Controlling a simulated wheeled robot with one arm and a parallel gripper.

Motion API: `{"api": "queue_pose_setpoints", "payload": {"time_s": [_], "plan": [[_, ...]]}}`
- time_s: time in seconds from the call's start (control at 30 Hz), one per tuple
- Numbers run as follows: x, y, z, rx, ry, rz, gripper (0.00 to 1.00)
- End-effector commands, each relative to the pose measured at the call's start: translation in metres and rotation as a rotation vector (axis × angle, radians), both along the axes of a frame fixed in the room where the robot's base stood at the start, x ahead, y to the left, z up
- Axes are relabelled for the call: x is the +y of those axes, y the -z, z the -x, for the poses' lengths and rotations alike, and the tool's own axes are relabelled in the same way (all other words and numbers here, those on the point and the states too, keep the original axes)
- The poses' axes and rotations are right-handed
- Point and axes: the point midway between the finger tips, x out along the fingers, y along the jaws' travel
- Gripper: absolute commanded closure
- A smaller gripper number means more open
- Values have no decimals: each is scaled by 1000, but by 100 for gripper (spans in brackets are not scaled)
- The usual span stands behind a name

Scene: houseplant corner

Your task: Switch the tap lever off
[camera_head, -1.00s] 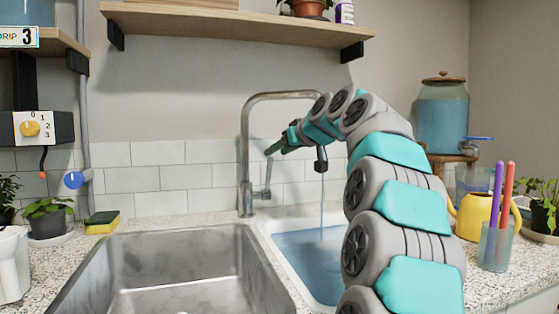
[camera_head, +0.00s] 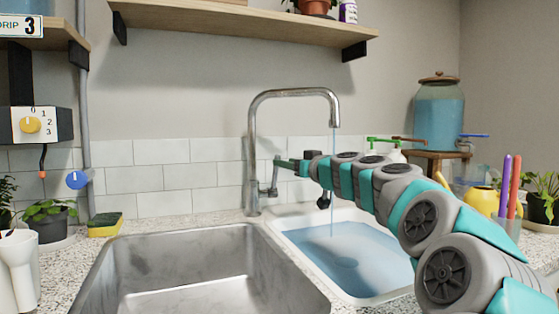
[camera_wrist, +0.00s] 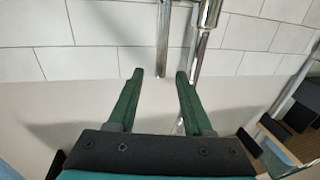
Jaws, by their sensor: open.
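The chrome tap (camera_head: 254,150) rises behind the two basins, and a thin stream of water (camera_head: 332,185) falls from its spout. Its lever (camera_head: 273,178) is upright, just right of the tap column. In the wrist view, the lever (camera_wrist: 163,40) is the thinner rod and the tap column (camera_wrist: 205,35) the thicker one. My gripper (camera_head: 279,163) reaches in from the right at the lever's upper end. In the wrist view, my gripper (camera_wrist: 160,74) has its green fingers apart, with the lever's end between the tips in the picture. I cannot tell whether they touch.
The steel sink (camera_head: 200,270) is empty. The right basin (camera_head: 345,255) holds blue water. A sponge (camera_head: 104,224) and potted plant (camera_head: 48,215) stand left. A yellow watering can (camera_head: 483,198), a cup of pens and a glass dispenser (camera_head: 437,115) stand right.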

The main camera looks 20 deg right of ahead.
Motion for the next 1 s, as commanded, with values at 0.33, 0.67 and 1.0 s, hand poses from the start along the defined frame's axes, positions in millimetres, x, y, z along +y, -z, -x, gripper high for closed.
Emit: {"api": "queue_pose_setpoints", "payload": {"time_s": [0.33, 0.67, 1.0], "plan": [[8, -2, -44, 1, 0, 2, 50], [12, -1, -54, -1, -1, 2, 50], [12, -1, -54, 0, -2, 2, 71]]}}
